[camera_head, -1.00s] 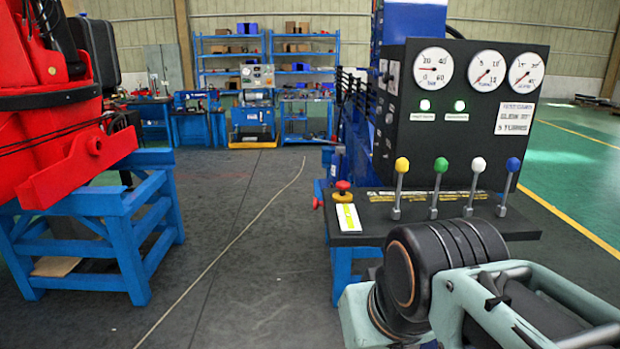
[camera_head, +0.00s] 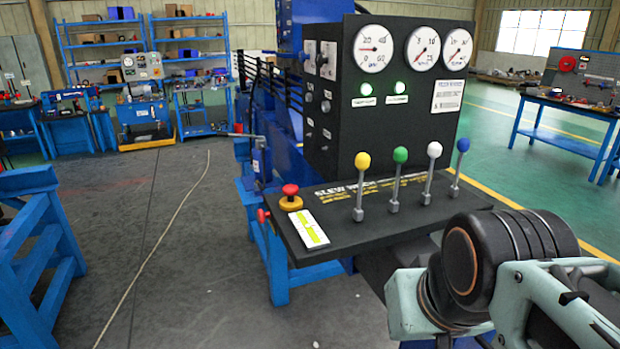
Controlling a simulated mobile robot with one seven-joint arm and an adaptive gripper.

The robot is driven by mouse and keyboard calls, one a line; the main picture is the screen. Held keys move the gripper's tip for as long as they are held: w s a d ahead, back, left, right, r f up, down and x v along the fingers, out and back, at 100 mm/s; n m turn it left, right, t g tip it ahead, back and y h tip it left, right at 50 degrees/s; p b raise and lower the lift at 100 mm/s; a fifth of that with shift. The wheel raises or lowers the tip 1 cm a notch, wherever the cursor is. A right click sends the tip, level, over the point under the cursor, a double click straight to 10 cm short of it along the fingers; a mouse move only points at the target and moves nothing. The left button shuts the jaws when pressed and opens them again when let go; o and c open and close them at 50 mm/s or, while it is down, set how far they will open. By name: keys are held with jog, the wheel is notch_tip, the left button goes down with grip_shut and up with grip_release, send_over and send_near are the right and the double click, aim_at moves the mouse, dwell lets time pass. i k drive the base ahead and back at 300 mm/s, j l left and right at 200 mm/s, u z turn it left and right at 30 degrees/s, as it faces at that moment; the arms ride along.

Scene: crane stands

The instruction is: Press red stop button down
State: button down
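The red stop button (camera_head: 290,190) is a red mushroom cap on a yellow base. It sits at the left end of the black control panel shelf (camera_head: 395,222), beside a white and yellow-green label (camera_head: 309,229). Nothing covers it. A smaller red knob (camera_head: 263,215) sticks out from the shelf's left edge. My arm, pale green with a black joint, fills the lower right of the view, in front of and to the right of the shelf. My gripper is not visible in this view.
Levers with yellow (camera_head: 362,161), green (camera_head: 400,155), white (camera_head: 434,149) and blue (camera_head: 463,145) knobs stand upright to the button's right. Behind them is a black gauge box (camera_head: 340,110). A blue stand (camera_head: 40,250) is at far left. Open floor lies between.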

aim_at(289, 190)
jog(key=i+j+z, duration=0.15)
jog(key=j+z, duration=0.2)
jog(key=i+j+z, duration=0.1)
jog(key=j+z, duration=0.35)
jog(key=i+j+z, duration=0.2)
jog(key=j, duration=0.2)
jog(key=k, duration=0.1)
